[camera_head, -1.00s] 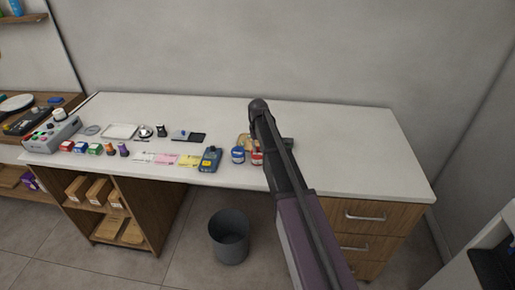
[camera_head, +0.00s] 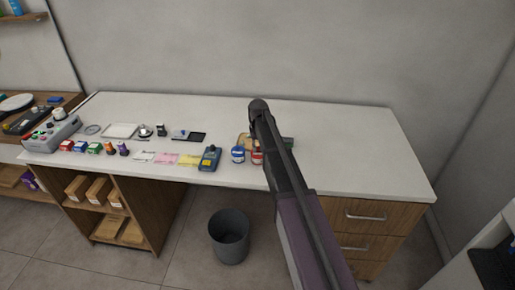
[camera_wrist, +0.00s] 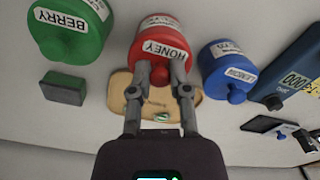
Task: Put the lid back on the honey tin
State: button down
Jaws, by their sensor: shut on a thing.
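The red honey tin (camera_wrist: 160,38) is at the top middle of the wrist view, its HONEY label facing the camera. My gripper (camera_wrist: 160,78) reaches up to it, with its two fingers shut on the red lid's knob between them. The lid is at the tin's top; I cannot tell whether it is fully seated or just above it. In the head view the red tin (camera_head: 257,158) shows partly beside my arm, and my arm hides the gripper.
A green BERRY tin (camera_wrist: 72,25) and a blue tin (camera_wrist: 222,62) flank the honey tin. A wooden board (camera_wrist: 120,90), a dark green block (camera_wrist: 62,88) and a blue meter (camera_wrist: 292,72) are close by. The counter's right side (camera_head: 370,150) is clear.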

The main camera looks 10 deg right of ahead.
jog(key=c, duration=0.5)
grip_release()
jog(key=o, duration=0.5)
jog(key=shift+r, duration=0.1)
jog(key=shift+r+p, duration=3.45)
jog(key=shift+p, duration=0.1)
grip_shut()
